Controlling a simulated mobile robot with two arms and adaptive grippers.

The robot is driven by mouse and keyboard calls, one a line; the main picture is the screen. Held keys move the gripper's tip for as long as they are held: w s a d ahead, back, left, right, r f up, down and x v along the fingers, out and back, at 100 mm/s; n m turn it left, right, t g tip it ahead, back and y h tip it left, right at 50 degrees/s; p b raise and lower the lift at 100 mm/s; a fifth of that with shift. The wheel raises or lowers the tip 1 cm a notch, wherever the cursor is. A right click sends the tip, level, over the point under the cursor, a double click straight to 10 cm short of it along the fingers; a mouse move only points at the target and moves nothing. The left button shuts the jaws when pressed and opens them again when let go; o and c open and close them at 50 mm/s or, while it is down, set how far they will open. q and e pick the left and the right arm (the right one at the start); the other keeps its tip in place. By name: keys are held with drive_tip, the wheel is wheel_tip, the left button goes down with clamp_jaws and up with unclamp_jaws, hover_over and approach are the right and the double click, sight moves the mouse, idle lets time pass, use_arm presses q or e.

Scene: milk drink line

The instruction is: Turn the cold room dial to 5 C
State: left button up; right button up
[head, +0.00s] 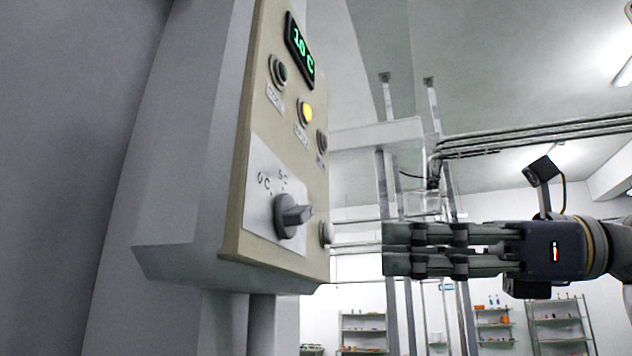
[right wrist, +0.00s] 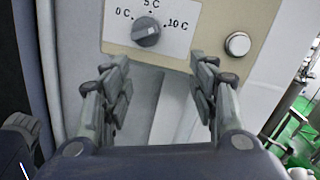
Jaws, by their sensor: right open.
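The cold room dial (head: 290,215) is a grey knob on a white plate low on the beige control panel (head: 238,190). Its raised grip points right in the head view. The right wrist view shows the dial (right wrist: 146,32) with marks 0 C, 5 C and 10 C around it. The green display (head: 300,46) at the panel's top reads 10 C. My right gripper (head: 385,250) is apart from the panel, to its right, pointing at it. In the right wrist view its open, empty fingers (right wrist: 160,75) are spread below the dial. My left gripper is out of view.
A yellow lamp (head: 306,113) is lit between a dark green lamp (head: 278,71) and another dark lamp (head: 321,141). A round silver button (right wrist: 238,44) sits right of the dial. Shelves (head: 362,330) stand far behind. Open space separates gripper and panel.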

drive_tip(key=n+t+h, duration=0.1)
drive_tip(key=t, duration=0.1)
approach(307, 210)
drive_tip(key=d, duration=0.2)
drive_tip(key=p+x, duration=0.2)
drive_tip(key=x, duration=0.3)
drive_tip(key=p+x, duration=0.2)
drive_tip(key=x, duration=0.3)
drive_tip(key=shift+s+a+r, duration=0.1)
drive_tip(key=shift+s+a, duration=0.05)
drive_tip(key=shift+s, duration=0.05)
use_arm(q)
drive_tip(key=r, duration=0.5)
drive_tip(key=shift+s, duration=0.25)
use_arm(e)
drive_tip(key=shift+w+a, duration=0.2)
drive_tip(key=shift+a, duration=0.2)
drive_tip(key=c, duration=1.1)
